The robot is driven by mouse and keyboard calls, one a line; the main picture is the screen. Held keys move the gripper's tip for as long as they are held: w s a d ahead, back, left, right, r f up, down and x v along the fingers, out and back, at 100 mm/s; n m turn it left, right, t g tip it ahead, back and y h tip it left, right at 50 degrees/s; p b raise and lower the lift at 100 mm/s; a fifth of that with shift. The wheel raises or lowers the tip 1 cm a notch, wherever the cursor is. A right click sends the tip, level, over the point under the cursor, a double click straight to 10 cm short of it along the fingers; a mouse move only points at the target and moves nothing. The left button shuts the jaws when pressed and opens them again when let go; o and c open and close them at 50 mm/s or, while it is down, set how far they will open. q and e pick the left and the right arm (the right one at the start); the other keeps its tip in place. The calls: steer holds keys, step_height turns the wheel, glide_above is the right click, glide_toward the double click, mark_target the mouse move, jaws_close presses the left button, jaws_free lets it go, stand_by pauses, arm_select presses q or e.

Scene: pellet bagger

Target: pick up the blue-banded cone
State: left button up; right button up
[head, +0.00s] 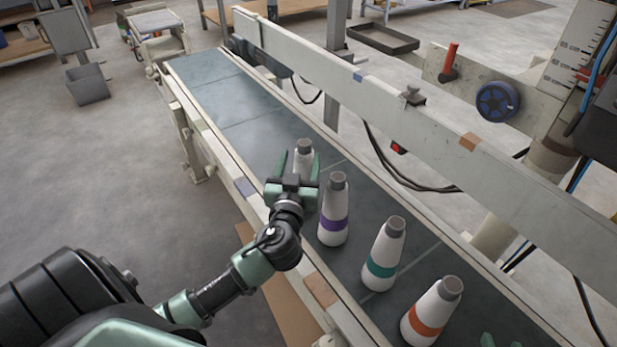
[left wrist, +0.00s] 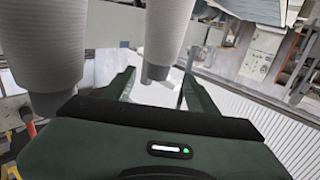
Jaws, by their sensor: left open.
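Several white cones with grey tops stand upright on the conveyor belt. The farthest cone (head: 304,158) has its lower part hidden behind my left gripper (head: 298,166), so its band colour does not show. The fingers are open on either side of it in the picture; I cannot tell contact. In the left wrist view, inverted, a white cone (left wrist: 166,35) reaches toward the gap of my left gripper (left wrist: 157,88). The purple-banded cone (head: 334,210) stands just right of the gripper. At the bottom right, green tips (head: 488,341), perhaps my right gripper, barely show.
The teal-banded cone (head: 384,254) and orange-banded cone (head: 431,312) stand nearer on the belt (head: 232,108). A long beige rail (head: 350,95) runs along the belt's far side. The belt beyond the farthest cone is clear.

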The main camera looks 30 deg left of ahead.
mark_target(303, 151)
arm_select(q)
steer(key=x, duration=0.6)
steer(key=shift+d, duration=0.15)
jaws_close()
arm_select(e)
steer(key=shift+w+a+r+t, duration=0.3)
steer(key=shift+w+r+t, duration=0.35)
steer(key=shift+r, duration=0.2)
stand_by(0.3)
